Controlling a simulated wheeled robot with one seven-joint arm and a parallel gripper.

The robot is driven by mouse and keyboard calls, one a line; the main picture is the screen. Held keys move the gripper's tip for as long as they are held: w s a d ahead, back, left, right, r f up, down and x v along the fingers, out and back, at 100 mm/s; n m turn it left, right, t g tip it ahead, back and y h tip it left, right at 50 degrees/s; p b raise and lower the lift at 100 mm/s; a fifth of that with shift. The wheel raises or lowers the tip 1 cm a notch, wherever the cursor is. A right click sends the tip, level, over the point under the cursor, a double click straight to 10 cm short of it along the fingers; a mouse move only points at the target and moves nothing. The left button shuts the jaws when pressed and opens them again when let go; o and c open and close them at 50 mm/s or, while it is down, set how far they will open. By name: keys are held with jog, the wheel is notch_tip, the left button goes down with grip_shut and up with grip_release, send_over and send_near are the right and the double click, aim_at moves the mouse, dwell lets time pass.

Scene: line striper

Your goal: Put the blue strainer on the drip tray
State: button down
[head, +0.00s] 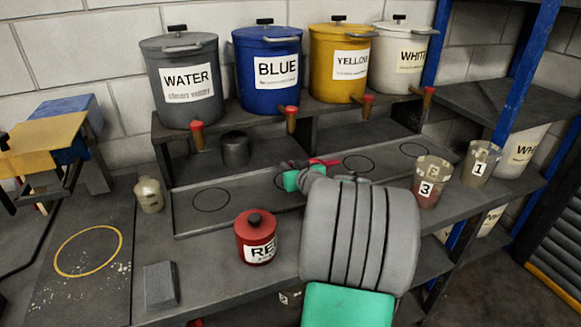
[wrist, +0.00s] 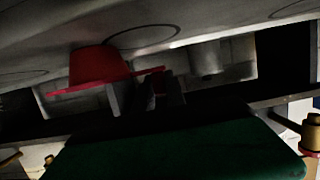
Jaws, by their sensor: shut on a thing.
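My gripper (head: 303,177) is over the drip tray (head: 245,203), a long grey ledge with dark circles under the taps. It is shut on the handle of a red strainer-like cup (head: 325,161). In the wrist view the red cup (wrist: 98,66) has a wide flat rim, and its narrow end is close to a grey surface with a circle; I cannot tell if they touch. My fingers (wrist: 165,92) are dark in that view. My arm hides part of the tray. I see no blue strainer; the held thing looks red.
Water (head: 178,85), blue (head: 268,62), yellow (head: 338,65) and white (head: 402,58) pots with taps stand above the tray. A dark cup (head: 235,150) is behind it. A red pot (head: 256,238) stands in front. Cups 3 (head: 428,185) and 1 (head: 479,165) stand right.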

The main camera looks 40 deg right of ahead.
jog(key=c, duration=1.4)
grip_release()
jog(key=shift+o, duration=0.2)
jog(key=shift+r+p, duration=0.25)
jog(key=shift+p, duration=0.1)
jog(key=b+v, duration=0.1)
jog(key=v, duration=1.1)
jog(key=shift+f, duration=0.2)
